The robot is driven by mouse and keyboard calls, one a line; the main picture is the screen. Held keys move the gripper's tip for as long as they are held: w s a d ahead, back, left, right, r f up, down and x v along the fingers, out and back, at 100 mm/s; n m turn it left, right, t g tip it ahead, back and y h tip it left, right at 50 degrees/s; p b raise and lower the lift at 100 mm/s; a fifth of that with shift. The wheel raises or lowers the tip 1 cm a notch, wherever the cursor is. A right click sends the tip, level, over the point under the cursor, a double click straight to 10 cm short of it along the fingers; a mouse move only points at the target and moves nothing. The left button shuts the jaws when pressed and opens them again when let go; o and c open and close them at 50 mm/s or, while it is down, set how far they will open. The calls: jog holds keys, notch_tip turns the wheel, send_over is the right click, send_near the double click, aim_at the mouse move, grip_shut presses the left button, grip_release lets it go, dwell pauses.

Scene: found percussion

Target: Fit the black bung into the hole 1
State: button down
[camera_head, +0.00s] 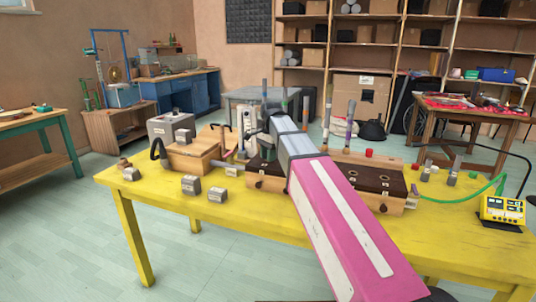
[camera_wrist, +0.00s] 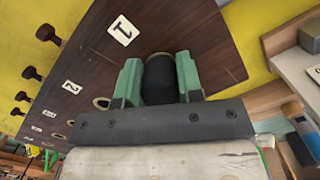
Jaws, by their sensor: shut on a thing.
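My gripper (camera_wrist: 160,75) has green fingers and is shut on the black bung (camera_wrist: 160,82) in the wrist view. The bung is over the dark brown board (camera_wrist: 190,30), near the white label 1 (camera_wrist: 123,30). Hole 1 does not show; the bung and fingers cover the area beside its label. I cannot tell whether the bung touches the board. A ringed hole (camera_wrist: 102,103) shows near label 2 (camera_wrist: 71,87). In the head view, the board (camera_head: 385,178) is partly behind my pink and grey arm, and a bit of my green gripper (camera_head: 267,152) shows.
Dark knobs (camera_wrist: 47,33) line the board's edge. The yellow table (camera_head: 165,195) also bears a wooden box (camera_head: 193,158), grey weights (camera_head: 190,185), a red cap (camera_head: 369,153) and a yellow device (camera_head: 502,210) with a green cable.

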jog(key=c, duration=0.7)
grip_release()
jog(key=r, duration=0.9)
jog(key=shift+w+d+r, duration=0.25)
jog(key=shift+w+d, duration=0.1)
jog(key=shift+r, duration=0.6)
